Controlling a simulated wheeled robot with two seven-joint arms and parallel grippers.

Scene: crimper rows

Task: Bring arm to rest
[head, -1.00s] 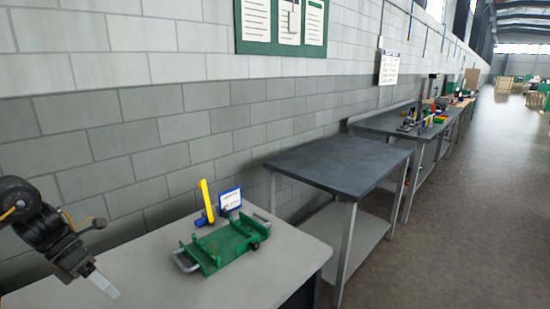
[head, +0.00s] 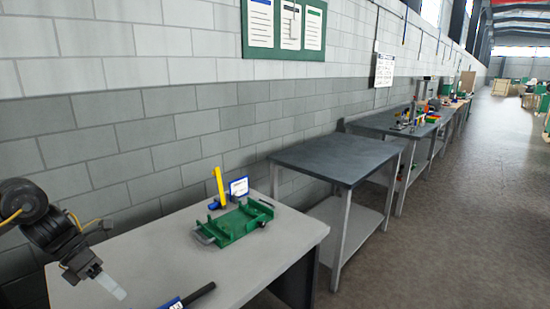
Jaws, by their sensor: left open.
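My left gripper (head: 108,281) hangs over the left end of the light grey table (head: 160,255), its pale fingers pointing down to the right. It is open, and I see nothing between its fingers. It is apart from the green fixture (head: 233,222), which sits on the table to its right. My right arm and gripper are not in view.
A yellow upright piece (head: 218,187) and a small blue-framed sign (head: 239,187) stand behind the fixture. A black-handled tool with a blue part (head: 198,295) lies at the table's front edge. An empty dark-topped bench (head: 340,157) stands to the right, with cluttered benches beyond.

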